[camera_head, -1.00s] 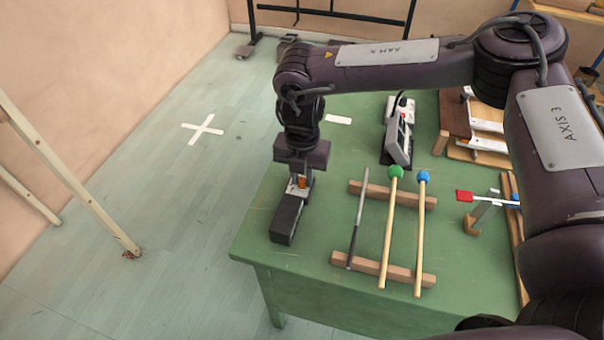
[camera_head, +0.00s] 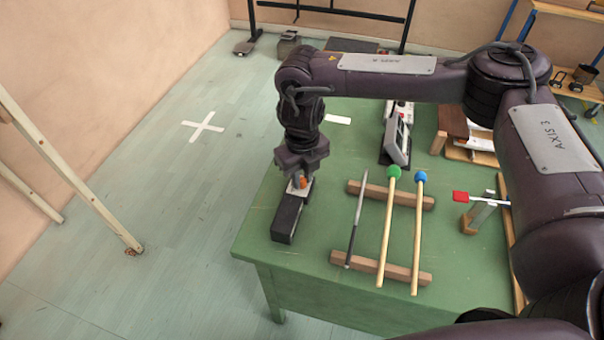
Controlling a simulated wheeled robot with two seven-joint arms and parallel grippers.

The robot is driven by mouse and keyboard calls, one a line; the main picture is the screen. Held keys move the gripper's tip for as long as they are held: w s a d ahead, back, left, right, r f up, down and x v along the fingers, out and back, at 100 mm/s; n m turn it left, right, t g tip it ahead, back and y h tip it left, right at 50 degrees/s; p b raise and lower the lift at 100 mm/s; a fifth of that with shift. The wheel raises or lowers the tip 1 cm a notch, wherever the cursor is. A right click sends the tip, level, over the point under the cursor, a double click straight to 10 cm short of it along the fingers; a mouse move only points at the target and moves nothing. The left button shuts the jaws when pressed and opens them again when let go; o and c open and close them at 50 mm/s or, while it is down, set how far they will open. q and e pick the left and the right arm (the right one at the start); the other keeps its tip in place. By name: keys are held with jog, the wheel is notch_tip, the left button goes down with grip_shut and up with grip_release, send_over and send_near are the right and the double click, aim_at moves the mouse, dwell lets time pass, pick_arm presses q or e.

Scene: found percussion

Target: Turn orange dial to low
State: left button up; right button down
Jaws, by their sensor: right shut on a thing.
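The orange dial (camera_head: 303,183) sits on the light top plate at the far end of a small black box (camera_head: 289,216) near the left edge of the green table. My right gripper (camera_head: 301,181) points down over the box and is shut on the dial. Its fingers hide part of the dial, and I cannot read any marks around it. My left gripper is not in view.
Two wooden mallets, one green-headed (camera_head: 394,172) and one blue-headed (camera_head: 421,178), and a dark rod (camera_head: 356,220) lie across wooden bars right of the box. A grey device (camera_head: 397,140) stands behind. The green table (camera_head: 330,295) has bare front space.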

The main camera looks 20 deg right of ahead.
aim_at(302, 179)
jog(key=n, duration=0.4)
jog(key=shift+n, duration=0.3)
jog(key=shift+n+b, duration=0.5)
jog(key=shift+n, duration=1.4)
jog(key=c, duration=1.3)
grip_release()
jog(key=shift+r, duration=0.1)
notch_tip(302, 179, up, 8)
jog(key=shift+f+p, duration=0.15)
jog(key=shift+p, duration=0.4)
